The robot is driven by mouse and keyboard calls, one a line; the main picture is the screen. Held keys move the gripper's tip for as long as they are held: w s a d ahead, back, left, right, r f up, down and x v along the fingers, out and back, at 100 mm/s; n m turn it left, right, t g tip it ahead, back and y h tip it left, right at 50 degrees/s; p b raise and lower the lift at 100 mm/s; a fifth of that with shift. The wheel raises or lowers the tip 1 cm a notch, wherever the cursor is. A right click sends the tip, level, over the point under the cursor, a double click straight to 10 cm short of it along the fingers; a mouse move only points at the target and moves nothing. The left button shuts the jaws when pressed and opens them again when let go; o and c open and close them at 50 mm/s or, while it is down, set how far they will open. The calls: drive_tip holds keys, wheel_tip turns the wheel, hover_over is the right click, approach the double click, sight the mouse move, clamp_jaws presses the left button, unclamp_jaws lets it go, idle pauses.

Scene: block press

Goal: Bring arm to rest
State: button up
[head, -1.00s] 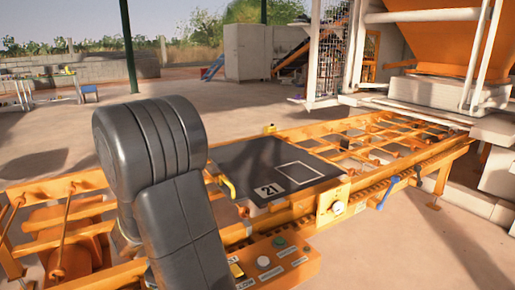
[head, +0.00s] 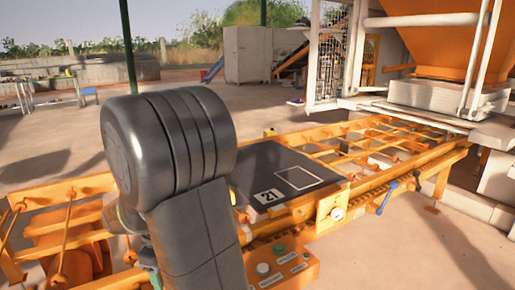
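My arm's dark grey links fill the left middle of the head view and stand folded in front of the orange conveyor frame (head: 400,160). My gripper does not show in this view, so its state is hidden. A dark board (head: 262,165) marked 21, with a white square outline, lies flat on the conveyor to the right of my arm. My arm covers the board's left part.
An orange control box (head: 290,268) with buttons sits at the front of the conveyor, beside my arm. A gauge (head: 337,213) and a blue lever (head: 387,196) are on the near rail. The press (head: 450,50) stands at back right. Open concrete floor lies behind.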

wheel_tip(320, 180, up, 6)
drive_tip(key=p, duration=0.1)
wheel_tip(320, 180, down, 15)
drive_tip(key=b, duration=0.3)
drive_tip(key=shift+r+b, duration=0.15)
drive_tip(key=shift+b, duration=0.2)
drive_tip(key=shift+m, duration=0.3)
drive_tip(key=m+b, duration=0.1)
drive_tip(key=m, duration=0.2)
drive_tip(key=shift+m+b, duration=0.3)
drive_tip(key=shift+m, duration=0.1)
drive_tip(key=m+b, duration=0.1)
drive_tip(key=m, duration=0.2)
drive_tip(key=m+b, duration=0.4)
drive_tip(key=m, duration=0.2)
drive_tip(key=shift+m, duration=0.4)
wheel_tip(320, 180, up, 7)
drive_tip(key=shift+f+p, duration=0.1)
drive_tip(key=shift+p, duration=1.15)
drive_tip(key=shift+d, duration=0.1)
